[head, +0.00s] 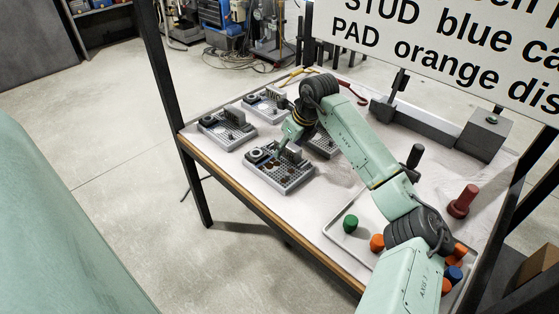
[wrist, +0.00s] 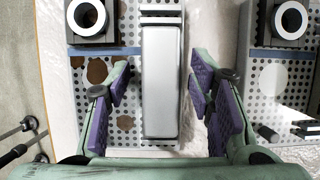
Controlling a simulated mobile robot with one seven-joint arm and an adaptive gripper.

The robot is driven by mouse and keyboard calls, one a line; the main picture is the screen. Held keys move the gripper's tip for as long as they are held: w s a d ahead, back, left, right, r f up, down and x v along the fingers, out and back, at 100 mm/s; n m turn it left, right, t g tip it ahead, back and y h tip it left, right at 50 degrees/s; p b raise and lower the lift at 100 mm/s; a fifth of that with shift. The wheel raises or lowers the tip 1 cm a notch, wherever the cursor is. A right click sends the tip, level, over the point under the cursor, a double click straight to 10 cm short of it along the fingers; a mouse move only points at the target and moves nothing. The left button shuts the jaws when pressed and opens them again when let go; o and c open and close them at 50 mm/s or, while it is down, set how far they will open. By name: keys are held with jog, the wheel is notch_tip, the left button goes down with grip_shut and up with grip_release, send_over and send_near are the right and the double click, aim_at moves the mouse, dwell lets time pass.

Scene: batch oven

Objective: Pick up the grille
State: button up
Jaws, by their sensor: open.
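My gripper (head: 288,143) is over the front perforated fixture plate (head: 285,182) on the table. In the wrist view my gripper (wrist: 160,84) is open, with purple-lined fingers on either side of a light grey oblong piece (wrist: 162,80). Gaps show on both sides, so the fingers look apart from it. This piece may be the grille; from above I see no slats on its smooth top. It stands on the perforated plate (wrist: 127,137), right of a black block with a white ring (wrist: 88,17). Rusty brown patches mark the plate. In the head view my gripper partly hides the piece.
Other similar fixture plates stand close by, at the left (head: 227,133), at the back (head: 266,106) and partly behind my arm. A tray (head: 338,234) with green, orange and blue parts is at the front right. A dark red peg (head: 463,202) stands behind it.

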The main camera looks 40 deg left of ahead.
jog(key=shift+c, duration=0.5)
grip_shut()
jog(key=shift+r, duration=0.1)
dwell(0.5)
